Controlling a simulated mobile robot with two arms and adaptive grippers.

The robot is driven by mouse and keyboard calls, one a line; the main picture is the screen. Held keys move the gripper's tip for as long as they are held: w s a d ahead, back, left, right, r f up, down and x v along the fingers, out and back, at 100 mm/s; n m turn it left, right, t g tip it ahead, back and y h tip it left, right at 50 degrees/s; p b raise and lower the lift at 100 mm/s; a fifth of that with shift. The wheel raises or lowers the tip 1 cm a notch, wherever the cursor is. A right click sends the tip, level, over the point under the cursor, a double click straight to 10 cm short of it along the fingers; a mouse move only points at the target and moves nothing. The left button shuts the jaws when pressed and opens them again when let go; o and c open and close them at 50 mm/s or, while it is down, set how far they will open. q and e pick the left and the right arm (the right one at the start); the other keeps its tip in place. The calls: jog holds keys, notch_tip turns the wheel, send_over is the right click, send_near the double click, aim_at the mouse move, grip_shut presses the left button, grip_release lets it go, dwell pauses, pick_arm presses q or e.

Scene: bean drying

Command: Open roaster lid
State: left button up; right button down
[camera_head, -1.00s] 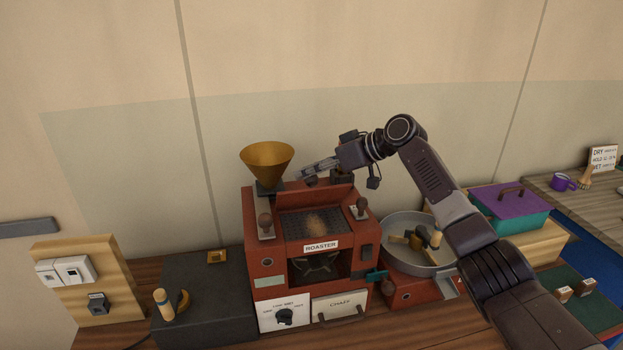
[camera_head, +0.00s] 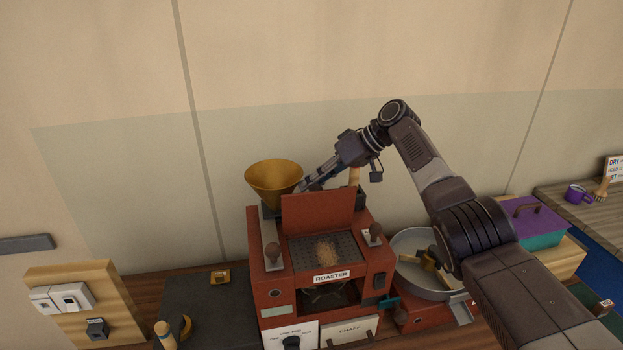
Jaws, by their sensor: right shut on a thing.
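The red roaster (camera_head: 268,262) stands on the counter in the middle of the view. Its red lid (camera_head: 318,212) stands up at the back of the top opening. The opening shows a dark mesh with a small brown heap (camera_head: 326,249) on it. My right gripper (camera_head: 306,184) reaches in from the right and is shut at the lid's upper left edge, behind the panel. The lid hides its fingertips in part, so the exact grip is not clear. My left gripper is not in view.
A brass funnel (camera_head: 274,182) stands close left of my right gripper. A round grey pan (camera_head: 410,285) is right of the roaster, partly behind my right arm. A purple-lidded teal box (camera_head: 532,224) stands farther right. A dark block (camera_head: 215,300) is at left.

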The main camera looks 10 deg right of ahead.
jog(key=shift+s+d+f+g, duration=0.15)
jog(key=shift+s+f, duration=0.05)
jog(key=shift+f, duration=0.45)
jog(key=shift+s+d+f+g, duration=0.1)
jog(key=shift+s+f+g, duration=0.05)
jog(key=shift+f, duration=0.5)
jog(key=c, duration=1.9)
grip_release()
jog(key=shift+w+r, duration=0.1)
jog(key=shift+w, duration=0.05)
jog(key=shift+r, duration=0.1)
jog(key=shift+d+r, duration=0.25)
jog(key=shift+a+r+v, duration=0.1)
jog(key=shift+a+v, duration=0.05)
jog(key=shift+v, duration=2.6)
jog(key=shift+a+r+v, duration=0.15)
jog(key=shift+v, duration=2.6)
